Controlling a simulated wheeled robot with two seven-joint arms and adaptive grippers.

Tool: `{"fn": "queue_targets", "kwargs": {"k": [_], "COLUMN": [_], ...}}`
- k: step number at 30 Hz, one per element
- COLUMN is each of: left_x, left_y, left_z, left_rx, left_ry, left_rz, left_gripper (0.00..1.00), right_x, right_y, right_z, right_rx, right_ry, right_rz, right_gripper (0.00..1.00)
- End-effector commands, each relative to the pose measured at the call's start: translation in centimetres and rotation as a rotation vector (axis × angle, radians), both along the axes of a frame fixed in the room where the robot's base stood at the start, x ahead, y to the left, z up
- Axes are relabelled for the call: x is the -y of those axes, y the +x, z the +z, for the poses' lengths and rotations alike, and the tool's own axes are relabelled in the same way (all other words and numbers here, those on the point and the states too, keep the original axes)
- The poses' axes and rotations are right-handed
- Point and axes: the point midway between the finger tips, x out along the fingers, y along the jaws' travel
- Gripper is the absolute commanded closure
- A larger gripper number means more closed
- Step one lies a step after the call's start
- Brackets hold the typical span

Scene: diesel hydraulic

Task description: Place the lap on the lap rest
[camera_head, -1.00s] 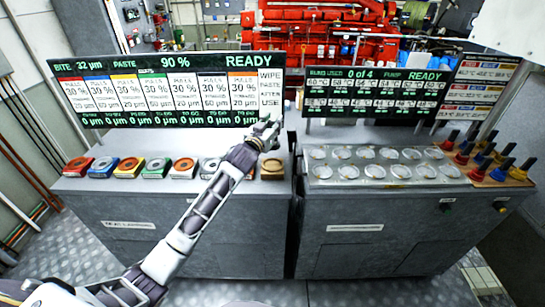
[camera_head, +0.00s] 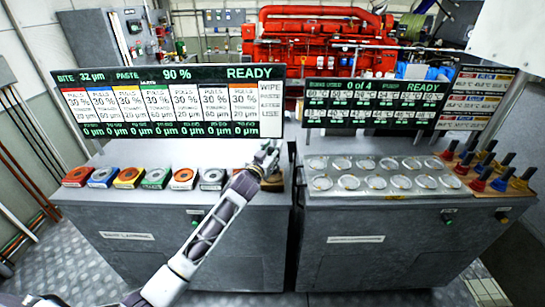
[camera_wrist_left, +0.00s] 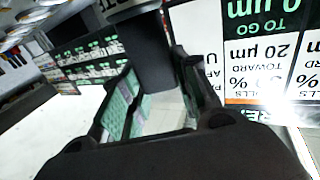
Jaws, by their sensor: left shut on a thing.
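My left gripper (camera_head: 268,157) is over the right end of the left grey bench, in front of the display's lower right corner. In the left wrist view, a dark grey piece (camera_wrist_left: 160,50) shows between its fingers, and the gripper is shut on it; it appears to be the lap. In the head view the gripper and wrist hide most of it. A brown block (camera_head: 275,184), apparently the lap rest, sits on the bench just beneath the gripper and is partly hidden by my arm. I cannot tell whether the held piece touches it. My right gripper is out of view.
Several coloured ring blocks (camera_head: 157,175) line the left bench. The left display (camera_head: 175,105) stands close behind the gripper. The right bench (camera_head: 385,210) carries round recesses, coloured plungers (camera_head: 480,180) and another display (camera_head: 372,104). A narrow gap separates the benches.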

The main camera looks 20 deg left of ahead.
Motion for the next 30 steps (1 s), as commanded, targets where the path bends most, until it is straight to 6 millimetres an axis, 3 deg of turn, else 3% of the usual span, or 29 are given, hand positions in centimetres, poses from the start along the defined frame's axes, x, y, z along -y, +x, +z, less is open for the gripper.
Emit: {"fn": "queue_targets", "kwargs": {"k": [9,23,24,29,30], "left_x": [0.0,0.0,0.0,0.0,0.0], "left_y": [0.0,0.0,0.0,0.0,0.0], "left_z": [-2.8,-3.2,-3.4,-3.4,-3.4], "left_rx": [0.001,0.003,0.0,-0.001,-0.001], "left_ry": [0.0,0.0,0.0,0.001,0.001], "left_rz": [0.0,-0.001,-0.001,-0.001,-0.001], "left_gripper": [1.0,1.0,0.68,0.48,0.48], "right_x": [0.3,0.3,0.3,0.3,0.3], "right_y": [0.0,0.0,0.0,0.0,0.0], "right_z": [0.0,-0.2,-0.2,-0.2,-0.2], "right_rx": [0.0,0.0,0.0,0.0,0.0], "right_ry": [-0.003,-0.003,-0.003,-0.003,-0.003], "right_rz": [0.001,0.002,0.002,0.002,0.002], "right_gripper": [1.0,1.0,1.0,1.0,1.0]}}
